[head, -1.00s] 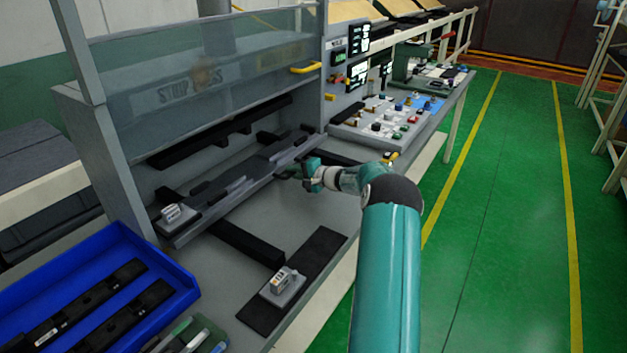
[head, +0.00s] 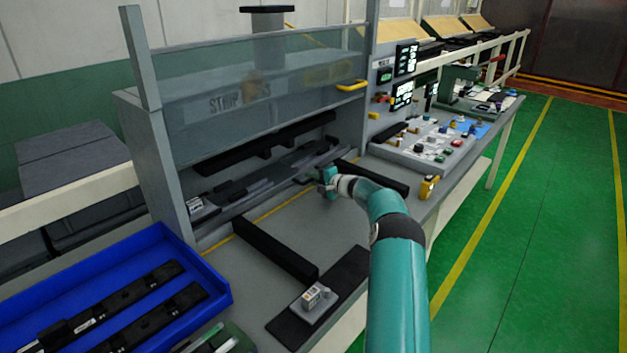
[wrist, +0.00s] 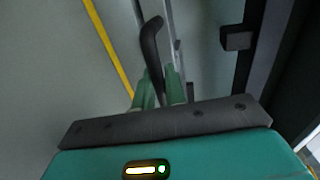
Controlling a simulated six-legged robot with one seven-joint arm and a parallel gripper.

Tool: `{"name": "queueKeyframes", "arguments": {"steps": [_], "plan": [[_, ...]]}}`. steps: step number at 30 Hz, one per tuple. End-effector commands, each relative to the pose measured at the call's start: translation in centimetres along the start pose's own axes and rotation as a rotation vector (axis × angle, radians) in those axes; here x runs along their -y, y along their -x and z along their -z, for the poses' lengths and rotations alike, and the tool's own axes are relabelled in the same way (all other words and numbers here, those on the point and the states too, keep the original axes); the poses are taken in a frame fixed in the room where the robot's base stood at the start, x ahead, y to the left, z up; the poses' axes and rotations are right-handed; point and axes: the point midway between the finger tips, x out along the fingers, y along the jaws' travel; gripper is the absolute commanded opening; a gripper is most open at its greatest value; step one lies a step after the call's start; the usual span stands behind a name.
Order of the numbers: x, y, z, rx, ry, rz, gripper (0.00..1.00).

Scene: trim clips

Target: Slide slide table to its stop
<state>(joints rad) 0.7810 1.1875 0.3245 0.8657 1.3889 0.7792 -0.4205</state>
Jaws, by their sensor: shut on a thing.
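The slide table (head: 250,199) is a long grey plate with dark fixtures on it. In the head view it lies under the clear guard, between the side posts of the station. My gripper (head: 322,178) is at the front edge of the slide table, towards its right end. In the wrist view the two green fingertips (wrist: 160,92) are closed around a black curved handle (wrist: 152,45). The lower part of the handle is hidden between the fingers. The table's stop cannot be made out.
Two black rails, left (head: 275,250) and right (head: 375,178), run across the bench. A yellow line (head: 270,212) crosses the bench before the slide table. The clear guard (head: 265,90) with its yellow handle (head: 351,86) is above. A blue tray (head: 215,285) stands at front left.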

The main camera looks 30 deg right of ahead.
Motion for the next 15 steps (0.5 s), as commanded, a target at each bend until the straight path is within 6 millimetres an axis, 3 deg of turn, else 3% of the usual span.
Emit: {"name": "queueKeyframes", "arguments": {"steps": [1, 3, 15], "plan": [[0.39, -0.24, -0.15, 0.0, 0.001, 0.005, 0.18], [0.38, -0.24, -0.17, 0.0, 0.001, 0.005, 0.3], [0.28, 0.67, 0.05, -0.002, -0.001, 0.003, 0.3]]}}
